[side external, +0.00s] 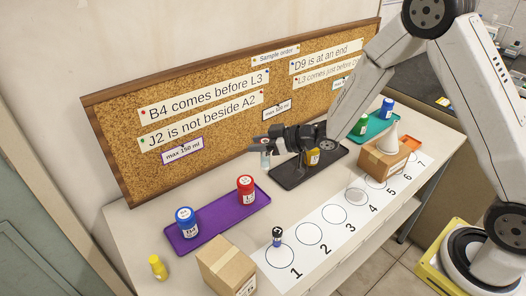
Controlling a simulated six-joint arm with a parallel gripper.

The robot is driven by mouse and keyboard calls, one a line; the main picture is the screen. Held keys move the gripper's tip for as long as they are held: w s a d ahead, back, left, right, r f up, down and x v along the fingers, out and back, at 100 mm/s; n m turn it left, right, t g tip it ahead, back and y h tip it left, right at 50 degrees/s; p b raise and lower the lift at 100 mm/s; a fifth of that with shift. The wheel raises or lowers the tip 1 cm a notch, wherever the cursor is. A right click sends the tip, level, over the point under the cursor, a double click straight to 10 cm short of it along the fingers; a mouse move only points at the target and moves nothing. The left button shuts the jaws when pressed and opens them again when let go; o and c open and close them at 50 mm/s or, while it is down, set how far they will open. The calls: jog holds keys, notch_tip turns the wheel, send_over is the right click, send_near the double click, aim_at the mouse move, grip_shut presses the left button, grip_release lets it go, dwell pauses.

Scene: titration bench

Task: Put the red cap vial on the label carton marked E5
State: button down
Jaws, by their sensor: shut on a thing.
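My gripper (263,145) is above the bench in front of the cork board, its fingers pointing left. It is shut on a small pale vial-like thing (265,160), which hangs below the fingertips; the fingers hide its top, so its cap colour cannot be told. A red-topped labelled bottle (245,187) stands upright on the purple tray (215,222), apart from my gripper. A brown carton (222,262) stands at the front edge with a white label too small to read. Another carton (384,162) stands at the right with a white cone (388,138) on top. E5 cannot be read on either.
A blue-topped bottle (186,222) shares the purple tray. A yellow vial (157,267) stands front left. A dark-capped vial (277,236) stands by circle 1 of the numbered strip (330,250). A yellow bottle (312,158) is at the black tray (290,180). A teal tray (375,128) holds bottles.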

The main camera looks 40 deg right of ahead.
jog(key=s+a+r+n+g+y, duration=0.35)
jog(key=s+a, duration=0.55)
jog(key=a, duration=0.3)
jog(key=s+a+r+n+g+y, duration=0.2)
jog(key=s+a+r+n+g, duration=0.3)
jog(key=s+a, duration=0.5)
jog(key=shift+w+a+f, duration=0.3)
jog(key=shift+w+f, duration=0.05)
jog(key=shift+f, duration=0.45)
jog(key=shift+w+a+f, duration=0.3)
jog(key=shift+a+f, duration=0.05)
jog(key=shift+f, duration=0.5)
jog(key=shift+w+a+f, duration=0.3)
jog(key=shift+w+f, duration=0.05)
jog(key=shift+f, duration=0.45)
jog(key=shift+f, duration=1.75)
jog(key=shift+f, duration=0.15)
jog(key=shift+c, duration=1.6)
grip_release()
